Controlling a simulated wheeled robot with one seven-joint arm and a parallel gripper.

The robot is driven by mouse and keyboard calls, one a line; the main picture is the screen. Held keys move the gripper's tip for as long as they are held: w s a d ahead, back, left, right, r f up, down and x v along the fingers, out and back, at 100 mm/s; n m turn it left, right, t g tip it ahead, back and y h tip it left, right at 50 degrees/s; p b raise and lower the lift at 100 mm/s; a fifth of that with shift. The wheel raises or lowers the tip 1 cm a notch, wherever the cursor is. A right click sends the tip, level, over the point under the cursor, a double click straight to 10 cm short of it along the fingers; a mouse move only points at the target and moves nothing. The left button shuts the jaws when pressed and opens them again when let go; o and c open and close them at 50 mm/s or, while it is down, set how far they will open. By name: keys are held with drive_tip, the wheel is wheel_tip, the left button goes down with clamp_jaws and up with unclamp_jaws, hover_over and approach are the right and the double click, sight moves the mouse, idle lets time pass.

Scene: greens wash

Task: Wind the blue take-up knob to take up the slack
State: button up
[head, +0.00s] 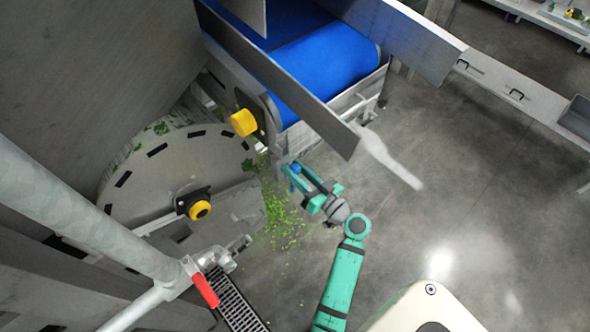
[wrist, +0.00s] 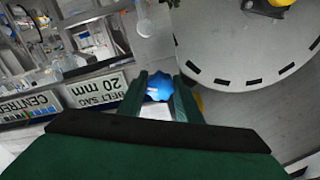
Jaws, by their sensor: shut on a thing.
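The blue take-up knob (wrist: 158,84) sits between the two green fingers of my gripper (wrist: 160,98) in the wrist view, and the fingers are shut on it. In the head view the blue knob (head: 295,169) shows at the tip of my gripper (head: 300,182), below the end of the conveyor. The blue belt (head: 325,62) runs over the end roller above it. In the wrist view a label reading "BELT SAG 20 mm" (wrist: 98,90) is beside the knob, with part of a "CENTRE" label (wrist: 33,108) next to it.
A large grey drum (head: 180,170) with a yellow-capped hub (head: 199,210) stands left of my gripper. A yellow cap (head: 243,122) is on the conveyor side. Metal side plates (head: 290,80) flank the belt. Green scraps (head: 283,222) lie on the floor. Open floor (head: 480,190) is at the right.

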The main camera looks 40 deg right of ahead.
drive_tip(key=m, duration=0.6)
drive_tip(key=shift+m, duration=0.3)
drive_tip(key=m, duration=0.6)
drive_tip(key=shift+m, duration=0.3)
drive_tip(key=shift+m, duration=0.3)
drive_tip(key=o, duration=1)
drive_tip(key=shift+o, duration=0.2)
